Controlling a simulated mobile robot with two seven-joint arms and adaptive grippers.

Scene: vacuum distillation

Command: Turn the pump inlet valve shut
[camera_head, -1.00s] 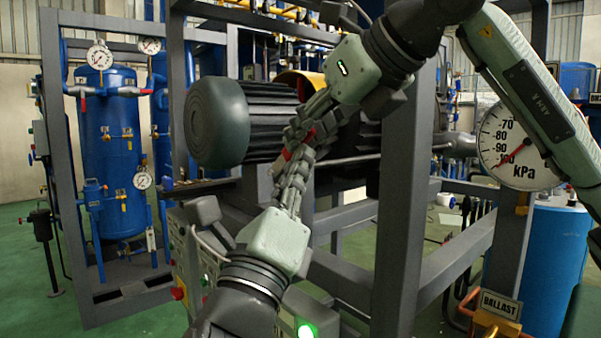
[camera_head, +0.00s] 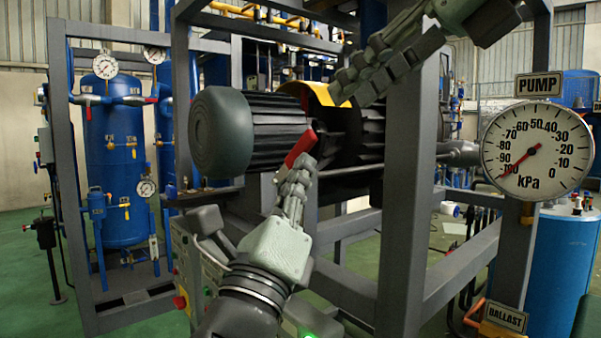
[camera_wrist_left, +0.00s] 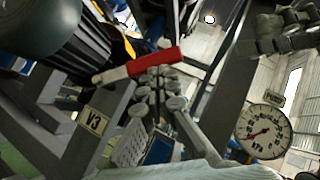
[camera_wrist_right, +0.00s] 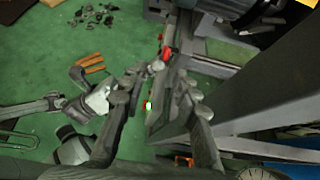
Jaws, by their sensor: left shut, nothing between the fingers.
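A red-handled valve lever (camera_head: 300,147) slants up in front of the dark pump motor (camera_head: 270,125). In the left wrist view the red handle (camera_wrist_left: 155,62) lies across the picture on a pale lever arm, above a V3 plate (camera_wrist_left: 93,122). My left gripper (camera_head: 297,170) is shut and empty, its fingertips close below the handle; I cannot tell whether they touch it. My right gripper (camera_head: 350,85) is up and to the right, in front of the yellow guard, its fingers apart and empty. The valve body is hidden behind my left gripper.
A round gauge (camera_head: 538,155) under a PUMP plate (camera_head: 538,85) has its red needle near -100 kPa. A grey frame post (camera_head: 405,200) stands right of the lever. A BALLAST plate (camera_head: 506,316) is at lower right. Blue tanks (camera_head: 115,155) stand at left.

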